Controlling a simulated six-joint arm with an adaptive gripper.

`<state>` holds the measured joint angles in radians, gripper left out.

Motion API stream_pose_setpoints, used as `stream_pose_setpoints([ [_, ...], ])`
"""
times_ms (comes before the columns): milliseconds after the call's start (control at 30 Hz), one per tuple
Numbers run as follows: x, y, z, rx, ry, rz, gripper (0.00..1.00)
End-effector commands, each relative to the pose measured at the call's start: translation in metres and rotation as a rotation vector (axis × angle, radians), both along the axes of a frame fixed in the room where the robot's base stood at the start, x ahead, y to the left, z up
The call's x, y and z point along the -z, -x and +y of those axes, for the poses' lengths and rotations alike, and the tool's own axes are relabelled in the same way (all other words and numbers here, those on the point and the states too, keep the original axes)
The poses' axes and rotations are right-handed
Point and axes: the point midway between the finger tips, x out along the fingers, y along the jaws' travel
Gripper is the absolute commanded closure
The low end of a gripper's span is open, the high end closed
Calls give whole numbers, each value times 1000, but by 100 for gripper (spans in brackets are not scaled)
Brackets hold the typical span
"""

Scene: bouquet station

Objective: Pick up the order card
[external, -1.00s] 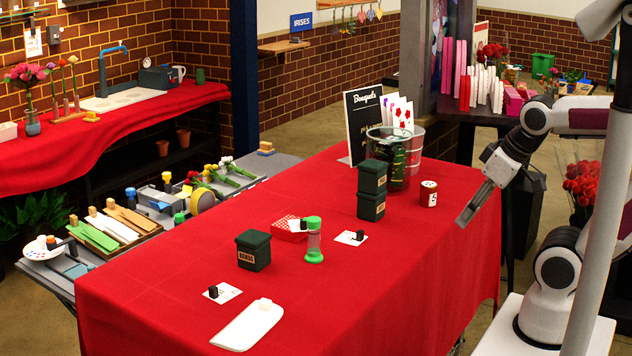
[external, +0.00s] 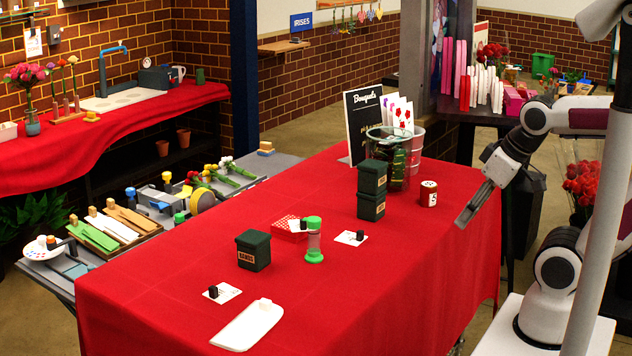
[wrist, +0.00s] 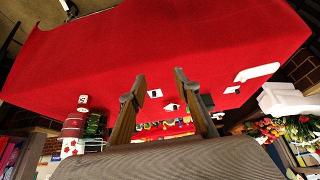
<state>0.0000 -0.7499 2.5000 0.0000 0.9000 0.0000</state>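Three small white cards with black pieces on them lie on the red table; I cannot tell which is the order card. One card (external: 343,237) is right of the green-capped jar and also shows in the wrist view (wrist: 151,94). Another card (external: 230,291) is near the white tray, also in the wrist view (wrist: 230,91). The third card (external: 292,225) is at the red perforated crate.
A green-capped jar (external: 314,244), a dark green box (external: 253,251) and the red crate (external: 285,235) stand among the cards. Stacked green boxes (external: 371,190), a clear bucket (external: 409,150) and a numbered can (external: 428,194) stand behind. The table's right front is clear.

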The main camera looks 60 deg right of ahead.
Motion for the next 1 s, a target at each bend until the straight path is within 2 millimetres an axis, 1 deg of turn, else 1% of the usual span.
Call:
stream_pose_setpoints([
  [167,-1,-5,-3,5,7,-7,68],
  [267,-2,-14,-8,14,21,-21,68],
  [367,-5,-30,-16,25,46,-46,68],
  [467,-9,-52,-28,40,79,-81,68],
  [700,-18,-112,-57,51,163,-182,68],
  [1000,-25,-185,-84,20,240,-307,68],
])
